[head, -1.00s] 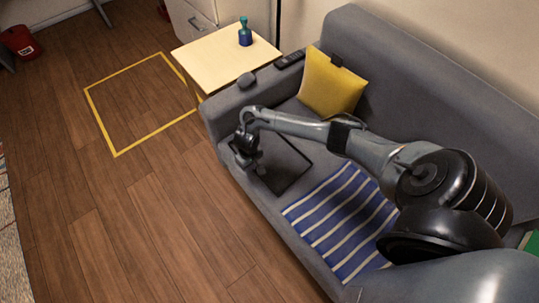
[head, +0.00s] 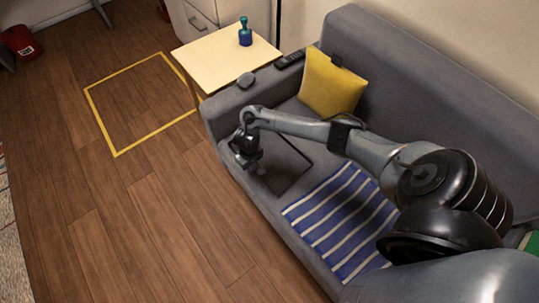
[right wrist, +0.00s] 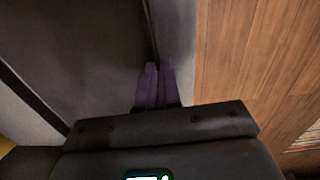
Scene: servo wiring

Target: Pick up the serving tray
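The serving tray (head: 288,172) is a flat, dark, rectangular thing on the grey sofa seat, near the left armrest. My right gripper (head: 254,167) is at the tray's front edge, and my arm hides part of it. In the right wrist view the tray (right wrist: 85,50) fills the left side. Its rim runs down to the two fingertips (right wrist: 157,72), which are close together with the rim between them. The gripper looks shut on this rim. Whether the tray is clear of the seat, I cannot tell. My left gripper is out of view.
A blue striped cloth (head: 341,220) lies on the seat right of the tray. A yellow cushion (head: 332,84) leans on the backrest. A small table (head: 215,59) with a blue-green bottle (head: 245,36) stands beyond the armrest. The floor inside the yellow outline (head: 140,105) is clear.

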